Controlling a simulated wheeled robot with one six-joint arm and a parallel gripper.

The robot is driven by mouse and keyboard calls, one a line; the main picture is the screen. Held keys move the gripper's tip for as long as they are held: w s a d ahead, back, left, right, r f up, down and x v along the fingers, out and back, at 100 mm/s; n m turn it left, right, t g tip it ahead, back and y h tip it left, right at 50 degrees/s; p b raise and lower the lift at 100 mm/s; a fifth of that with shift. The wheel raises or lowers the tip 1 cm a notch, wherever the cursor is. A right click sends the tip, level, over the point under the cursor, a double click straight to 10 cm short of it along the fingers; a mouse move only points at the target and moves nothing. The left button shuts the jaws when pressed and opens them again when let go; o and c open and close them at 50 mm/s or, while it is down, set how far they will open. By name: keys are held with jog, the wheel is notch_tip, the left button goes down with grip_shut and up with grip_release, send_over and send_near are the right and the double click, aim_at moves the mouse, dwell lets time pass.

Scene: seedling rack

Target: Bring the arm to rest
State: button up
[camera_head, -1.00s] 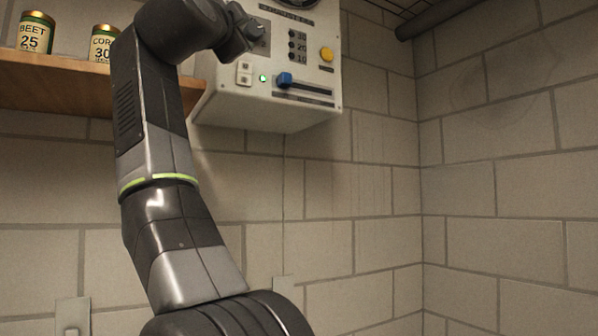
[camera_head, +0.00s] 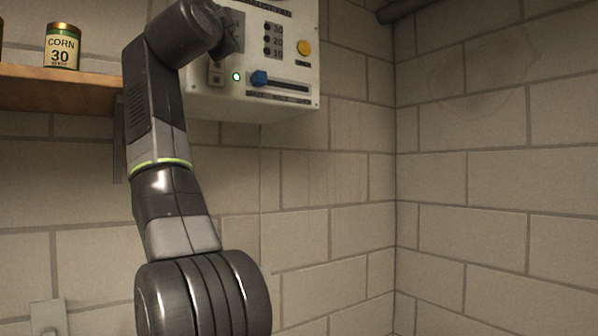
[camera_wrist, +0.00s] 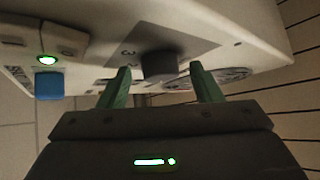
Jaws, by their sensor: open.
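My gripper (camera_wrist: 162,84) shows in the wrist view with two green fingers spread apart. It is open, and a dark round knob (camera_wrist: 160,66) on the control box (camera_wrist: 240,25) appears between and just beyond the fingertips. I cannot tell whether the fingers touch it. Nothing is seen held. In the head view my arm rises in front of the control box (camera_head: 205,103), and its wrist hides the box's left part. The fingers are not clear there.
The box carries a blue slider (camera_head: 260,78), a lit green lamp (camera_head: 237,76) and a yellow button (camera_head: 304,47). A wooden shelf (camera_head: 60,92) at left holds a corn can (camera_head: 62,46). The block wall (camera_head: 480,190) at right is bare.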

jog(key=shift+f, duration=0.1)
dwell(0.3)
jog(key=d+b+v, duration=0.1)
jog(key=b+v, duration=0.9)
jog(key=v, duration=0.3)
jog(key=w+r+n+t+y+p, duration=0.1)
jog(key=w+r+n+y+p, duration=0.5)
jog(key=w+n+y+p, duration=0.2)
jog(key=w+n+y, duration=0.2)
jog(key=w+n, duration=0.1)
jog(key=w, duration=0.1)
jog(key=shift+d+r+n, duration=0.2)
jog(key=shift+r+n, duration=0.1)
jog(key=shift+n, duration=0.1)
jog(key=shift+n+y+p, duration=0.3)
jog(key=shift+y+p, duration=0.05)
jog(key=shift+y, duration=0.05)
jog(key=n+y+p, duration=0.1)
jog(key=p, duration=0.1)
jog(key=n+y+p, duration=0.2)
jog(key=shift+d+g, duration=0.25)
jog(key=shift+g, duration=0.15)
jog(key=shift+f+n+g+y+p, duration=0.1)
jog(key=shift+n+g+y+p, duration=0.4)
jog(key=shift+n+y, duration=0.35)
jog(key=shift+f+n+g+y+p, duration=0.15)
jog(key=shift+n+g+y+p, duration=0.35)
jog(key=shift+n, duration=0.45)
